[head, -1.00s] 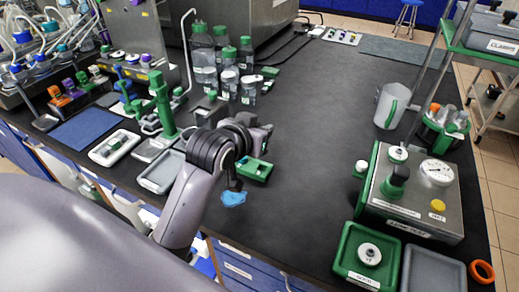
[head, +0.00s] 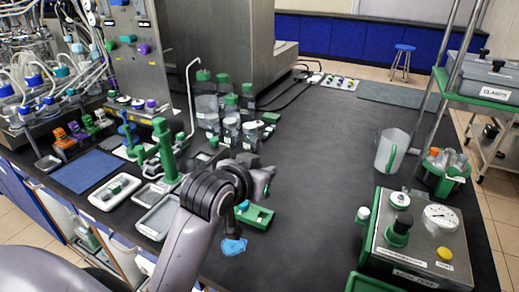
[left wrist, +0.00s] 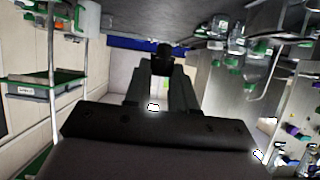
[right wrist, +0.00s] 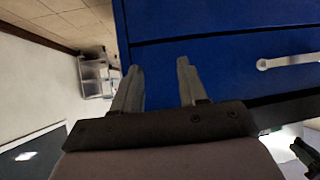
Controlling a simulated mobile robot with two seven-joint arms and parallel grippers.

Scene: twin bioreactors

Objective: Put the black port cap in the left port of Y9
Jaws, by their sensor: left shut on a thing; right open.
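My left gripper (left wrist: 160,75) is shut on a small black cap (left wrist: 163,52), which shows between its fingertips in the left wrist view. In the head view the left arm reaches over the bench and its gripper (head: 264,181) is mostly hidden behind its own wrist, so the cap is not clear there. My right gripper (right wrist: 158,68) is open and empty, in front of a blue cabinet front; it is outside the head view. Bioreactor gear with tubes and blue caps (head: 33,80) stands at the far left of the head view. No Y9 label or left port can be made out.
Clear bottles with green lids (head: 230,105) stand mid-bench. A green stand (head: 163,145), white tray (head: 115,190) and green tray (head: 256,216) lie near the left arm. A blue crumpled piece (head: 233,246) lies below it. A steel test box (head: 415,245) stands right. The bench centre is clear.

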